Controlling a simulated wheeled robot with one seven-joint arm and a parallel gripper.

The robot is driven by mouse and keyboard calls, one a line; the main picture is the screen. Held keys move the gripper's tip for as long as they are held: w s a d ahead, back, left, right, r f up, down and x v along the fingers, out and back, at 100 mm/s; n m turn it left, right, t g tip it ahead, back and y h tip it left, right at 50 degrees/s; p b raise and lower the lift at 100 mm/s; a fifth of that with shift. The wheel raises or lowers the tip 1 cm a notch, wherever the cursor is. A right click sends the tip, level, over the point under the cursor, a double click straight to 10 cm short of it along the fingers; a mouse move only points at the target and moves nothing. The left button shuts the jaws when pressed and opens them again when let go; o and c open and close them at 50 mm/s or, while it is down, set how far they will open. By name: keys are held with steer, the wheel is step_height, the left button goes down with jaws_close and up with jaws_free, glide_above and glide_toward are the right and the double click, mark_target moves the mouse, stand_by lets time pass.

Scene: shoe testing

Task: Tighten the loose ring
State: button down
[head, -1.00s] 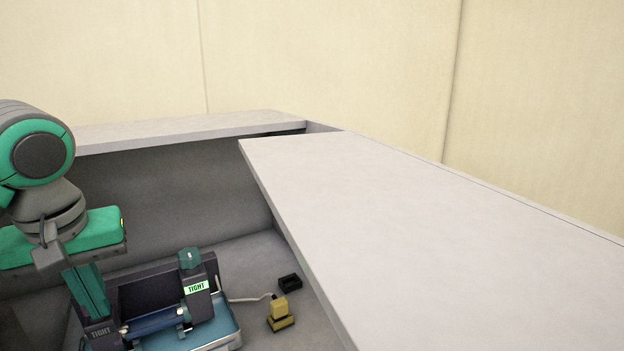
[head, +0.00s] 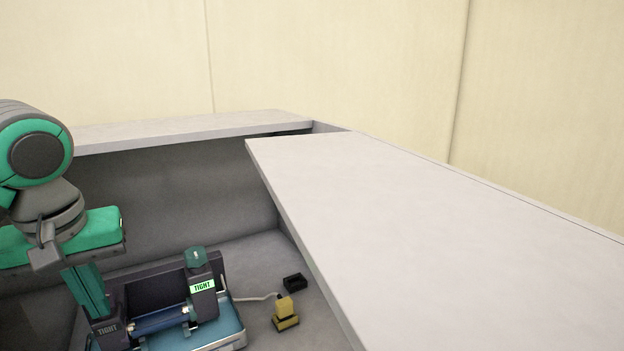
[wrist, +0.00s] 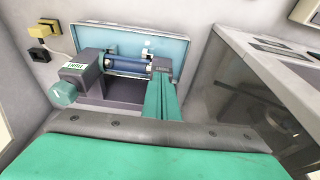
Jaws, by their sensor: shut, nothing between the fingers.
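A test device with a blue base (head: 232,340) stands on the grey floor of a recess. It has two dark end posts with a blue cylinder (head: 158,323) lying between them. The right post (head: 203,299) carries a teal knob (head: 195,258) and a lit green TIGHT label (head: 203,286); the wrist view also shows this knob (wrist: 63,94). The left post (head: 108,335) has an unlit dark TIGHT label. My gripper (head: 98,312) is shut and empty, its fingers reaching down at the left post and hiding its top. Whether they touch it I cannot tell. I cannot single out a loose ring.
A yellow plug-like block (head: 286,313) on a white cable and a small black block (head: 293,282) lie right of the device. A pale raised counter (head: 430,240) bounds the recess on the right. A grey ledge (head: 190,130) runs behind.

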steer(key=shift+s+a, duration=0.25)
steer(key=shift+a, duration=0.3)
steer(key=shift+s+a, duration=0.2)
steer(key=shift+a, duration=0.2)
steer(key=shift+d, duration=0.1)
steer(key=shift+s, duration=0.15)
steer(key=w+v, duration=0.1)
steer(key=v, duration=0.4)
steer(key=shift+a+r, duration=0.25)
steer(key=shift+r, duration=0.3)
steer(key=shift+s, duration=0.15)
